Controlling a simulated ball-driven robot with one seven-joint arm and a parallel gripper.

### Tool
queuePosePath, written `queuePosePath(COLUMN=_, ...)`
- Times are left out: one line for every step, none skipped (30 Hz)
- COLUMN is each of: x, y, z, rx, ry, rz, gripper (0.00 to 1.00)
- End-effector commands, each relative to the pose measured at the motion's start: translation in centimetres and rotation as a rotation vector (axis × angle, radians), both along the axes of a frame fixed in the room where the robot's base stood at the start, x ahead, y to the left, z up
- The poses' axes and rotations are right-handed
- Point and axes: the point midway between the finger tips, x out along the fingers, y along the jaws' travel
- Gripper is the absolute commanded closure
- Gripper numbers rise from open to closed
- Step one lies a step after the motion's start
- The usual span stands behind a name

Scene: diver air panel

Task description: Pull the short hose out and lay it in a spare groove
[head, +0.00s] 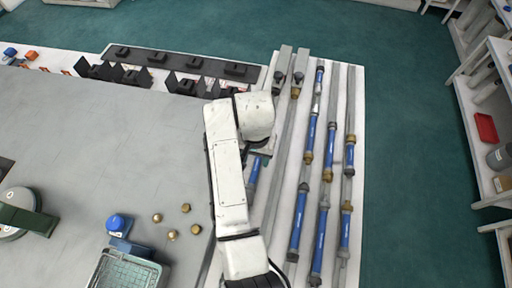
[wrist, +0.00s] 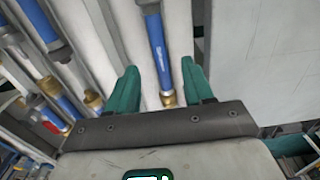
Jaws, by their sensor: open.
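A blue hose (wrist: 158,42) with a brass end fitting lies in a pale groove in the wrist view, between my gripper's two green fingers. Its blue body also shows in the head view (head: 253,174) beside my arm, in the leftmost groove, partly covered. My gripper (wrist: 160,74) is open, with one finger on each side of the hose line; I cannot tell whether either touches it. In the head view my white arm hides most of the gripper. The groove just right of this hose (head: 279,165) shows a long bare stretch below a brass fitting.
The white rack (head: 358,85) holds several other blue hoses with brass and dark fittings in the grooves to the right. On the grey bench (head: 90,150) lie loose brass fittings (head: 172,235), a blue-capped item (head: 117,222) and a green mesh basket (head: 125,270). Black holders (head: 180,62) line the back edge.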

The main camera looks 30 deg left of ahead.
Motion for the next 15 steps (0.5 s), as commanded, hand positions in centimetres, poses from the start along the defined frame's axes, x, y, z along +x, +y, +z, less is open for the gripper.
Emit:
queuePosePath(x=-0.1, y=-0.1, z=-0.9, rx=-0.003, ry=0.004, rz=0.0, gripper=0.48)
queuePosePath(x=-0.1, y=-0.1, z=-1.4, rx=-0.002, ry=0.003, rz=0.0, gripper=0.48)
queuePosePath(x=-0.1, y=-0.1, z=-2.1, rx=-0.003, ry=0.003, rz=0.0, gripper=0.48)
queuePosePath(x=-0.1, y=-0.1, z=-2.6, rx=-0.002, ry=0.003, rz=0.0, gripper=0.48)
queuePosePath(x=-0.1, y=-0.1, z=-3.0, rx=-0.003, ry=0.002, rz=0.0, gripper=0.48)
queuePosePath(x=-0.1, y=-0.1, z=-3.6, rx=-0.001, ry=0.002, rz=0.0, gripper=0.48)
queuePosePath(x=-0.1, y=-0.1, z=-4.0, rx=-0.002, ry=0.003, rz=0.0, gripper=0.48)
queuePosePath(x=0.0, y=0.0, z=-4.3, rx=-0.001, ry=0.001, rz=0.0, gripper=0.48)
queuePosePath(x=0.0, y=-0.1, z=-4.7, rx=-0.001, ry=0.002, rz=0.0, gripper=0.48)
queuePosePath(x=0.0, y=-0.1, z=-5.0, rx=-0.001, ry=0.002, rz=0.0, gripper=0.48)
queuePosePath(x=0.0, y=0.0, z=-5.2, rx=0.0, ry=0.0, rz=-0.001, gripper=0.48)
queuePosePath(x=0.0, y=0.0, z=-5.5, rx=0.0, ry=0.0, rz=-0.001, gripper=0.48)
queuePosePath(x=0.0, y=0.0, z=-5.6, rx=0.0, ry=0.001, rz=0.0, gripper=0.48)
queuePosePath(x=0.0, y=0.0, z=-5.7, rx=0.0, ry=0.001, rz=0.0, gripper=0.48)
queuePosePath(x=0.0, y=0.0, z=-5.8, rx=0.0, ry=0.0, rz=0.0, gripper=0.48)
